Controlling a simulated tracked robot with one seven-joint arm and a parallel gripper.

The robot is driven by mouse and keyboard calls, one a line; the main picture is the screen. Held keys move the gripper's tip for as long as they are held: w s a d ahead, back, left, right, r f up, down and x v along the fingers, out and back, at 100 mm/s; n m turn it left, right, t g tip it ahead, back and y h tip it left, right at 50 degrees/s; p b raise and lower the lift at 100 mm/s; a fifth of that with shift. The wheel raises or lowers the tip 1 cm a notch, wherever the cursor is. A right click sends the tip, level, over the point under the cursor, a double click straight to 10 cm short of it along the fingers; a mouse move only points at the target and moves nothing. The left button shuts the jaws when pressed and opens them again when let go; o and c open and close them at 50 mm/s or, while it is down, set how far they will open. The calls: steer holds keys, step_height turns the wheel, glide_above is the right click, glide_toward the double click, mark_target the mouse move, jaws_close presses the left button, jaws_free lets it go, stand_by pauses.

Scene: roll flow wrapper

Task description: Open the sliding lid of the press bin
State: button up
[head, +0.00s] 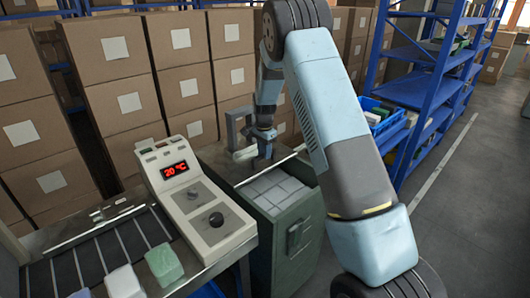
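The press bin (300,235) is a dark green box to the right of the control panel in the head view. Its near top is uncovered and shows white block-like packs (277,190) inside. A dark lid (222,166) covers the far part of the top, with a pale edge strip running across it. A grey upright handle-like frame (234,128) stands at the far side. My gripper (264,150) points down over the far part of the bin, close to the lid. Its fingers are small and dark, so their opening and any contact are unclear.
A control panel (200,205) reading 20 °C stands left of the bin, beside a conveyor (95,260) with pale blocks. Stacked cartons (185,85) rise behind. A blue shelf rack (425,75) and a blue crate (385,118) are at right. Floor at far right is clear.

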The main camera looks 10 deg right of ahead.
steer(key=shift+o, duration=1.3)
step_height(320, 180, up, 14)
steer(key=shift+f, duration=0.15)
